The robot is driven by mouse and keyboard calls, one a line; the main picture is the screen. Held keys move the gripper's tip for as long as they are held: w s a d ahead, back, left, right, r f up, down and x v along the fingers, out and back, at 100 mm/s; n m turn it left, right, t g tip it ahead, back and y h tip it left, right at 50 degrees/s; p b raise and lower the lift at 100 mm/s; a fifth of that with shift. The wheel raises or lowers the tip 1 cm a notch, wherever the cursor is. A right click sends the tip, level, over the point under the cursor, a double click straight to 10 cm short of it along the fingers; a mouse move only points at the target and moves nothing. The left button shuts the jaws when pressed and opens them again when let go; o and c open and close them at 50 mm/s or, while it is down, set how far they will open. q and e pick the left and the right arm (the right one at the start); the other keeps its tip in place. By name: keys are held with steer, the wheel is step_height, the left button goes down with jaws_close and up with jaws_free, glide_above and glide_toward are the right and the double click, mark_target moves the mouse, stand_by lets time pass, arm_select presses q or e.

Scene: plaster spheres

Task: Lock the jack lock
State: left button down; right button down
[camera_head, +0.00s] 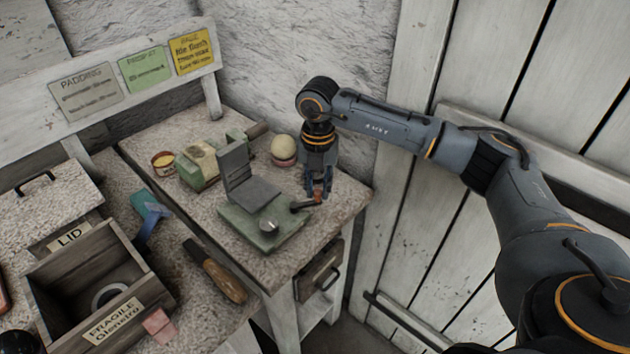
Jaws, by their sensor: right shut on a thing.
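A small green jack (265,228) with a grey folded plate (252,190) on top stands on the work table. The fingertips partly hide that end. I cannot tell from the picture whether the lever is in its locked position. My left gripper is not in view.
Behind the jack are a green block-like tool (200,165) and a pale ball on a pink base (284,149). A wooden-handled tool (217,272) lies in front. An open wooden box (50,268) stands at left. White plank walls bound the right.

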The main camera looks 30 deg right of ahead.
steer(key=s+m, duration=0.1)
steer(key=m, duration=0.1)
steer(key=s+a+m, duration=0.1)
steer(key=m, duration=0.1)
steer(key=shift+m, duration=0.3)
steer(key=shift+s+a+m+p, duration=0.1)
steer(key=shift+s+a+m, duration=0.2)
steer(key=shift+m, duration=0.5)
steer(key=shift+s+a+m+p, duration=0.15)
steer(key=shift+s+a+m, duration=0.1)
steer(key=shift+m, duration=0.55)
steer(key=shift+s+a+m+p, duration=0.1)
steer(key=shift+s+a+m, duration=0.2)
steer(key=shift+m, duration=0.5)
steer(key=c, duration=1.2)
jaws_free()
steer(key=shift+o, duration=0.2)
steer(key=shift+r, duration=0.1)
step_height(320, 180, up, 12)
